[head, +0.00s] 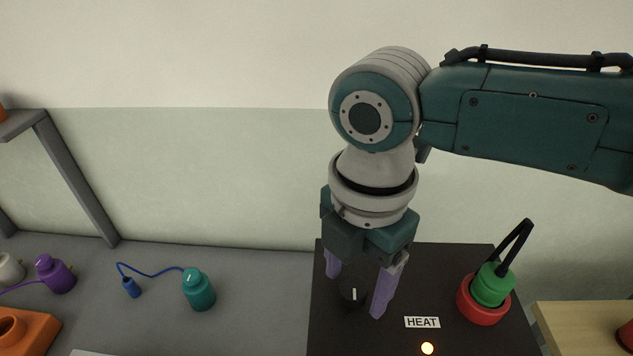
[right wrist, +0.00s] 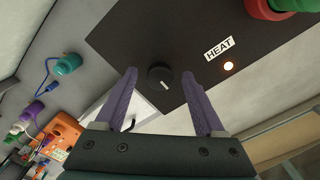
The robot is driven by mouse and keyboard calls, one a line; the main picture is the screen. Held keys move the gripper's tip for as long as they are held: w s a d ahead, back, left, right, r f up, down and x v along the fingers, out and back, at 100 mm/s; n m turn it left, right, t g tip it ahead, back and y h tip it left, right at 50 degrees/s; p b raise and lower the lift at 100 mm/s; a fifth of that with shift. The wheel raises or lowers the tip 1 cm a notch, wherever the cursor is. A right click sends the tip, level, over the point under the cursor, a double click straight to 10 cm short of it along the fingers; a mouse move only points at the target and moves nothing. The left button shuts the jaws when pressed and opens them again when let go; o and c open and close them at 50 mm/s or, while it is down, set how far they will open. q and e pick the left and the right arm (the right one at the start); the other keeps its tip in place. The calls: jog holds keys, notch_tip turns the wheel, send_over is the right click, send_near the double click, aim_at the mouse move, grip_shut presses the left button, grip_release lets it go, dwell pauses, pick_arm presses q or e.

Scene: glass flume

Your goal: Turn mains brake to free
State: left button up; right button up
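A round black knob (head: 352,292) with a white pointer line sits on a black panel (head: 480,262). The pointer stands about upright in the head view. No lettering naming a mains brake is readable. My right gripper (head: 356,297) points down over the knob, with one purple finger on each side. In the right wrist view the knob (right wrist: 160,77) lies between the fingertips (right wrist: 158,74), with a gap on both sides. The gripper is open and holds nothing. I cannot tell how far the fingertips are above the panel. My left gripper is not in view.
A HEAT label (head: 422,322) and a lit orange lamp (head: 427,348) are right of the knob. A green plug with a black cable (head: 492,285) sits in a red socket (head: 482,310). Teal (head: 198,289) and purple (head: 55,275) bottle-like parts and an orange block (head: 30,333) stand left.

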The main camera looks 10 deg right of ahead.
aim_at(355, 286)
notch_tip(355, 286, up, 10)
jog(key=b, duration=0.1)
dwell(0.5)
